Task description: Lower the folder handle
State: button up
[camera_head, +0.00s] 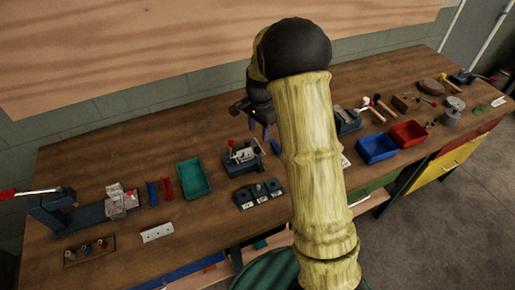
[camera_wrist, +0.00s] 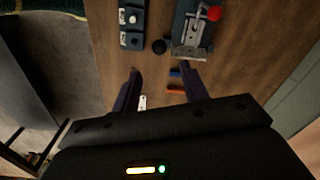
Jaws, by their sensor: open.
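A small bench device (camera_head: 242,157) with a dark base, metal plates and a red ball knob stands at mid-bench. In the wrist view it shows at the top (camera_wrist: 190,35), with its red ball (camera_wrist: 214,13) and a black ball (camera_wrist: 158,46) beside it. A second dark tool (camera_head: 70,212) at the far left has a long lever with a red grip (camera_head: 8,194). I cannot tell for certain which one is the folder. My gripper (camera_head: 260,130) is open and empty, pointing down above the bench near the mid-bench device.
A dark block with several knobs (camera_head: 259,194) sits in front of the mid-bench device. A green tray (camera_head: 193,180) lies to its left. Blue (camera_head: 377,148) and red (camera_head: 408,134) bins stand to the right. My arm hides part of the bench.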

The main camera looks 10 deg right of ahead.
aim_at(257, 149)
jog(key=f+p, duration=0.1)
jog(key=f, duration=0.4)
jog(key=f+p, duration=0.2)
jog(key=f, duration=0.4)
jog(key=shift+w+a, duration=0.1)
jog(key=shift+w, duration=0.1)
grip_shut()
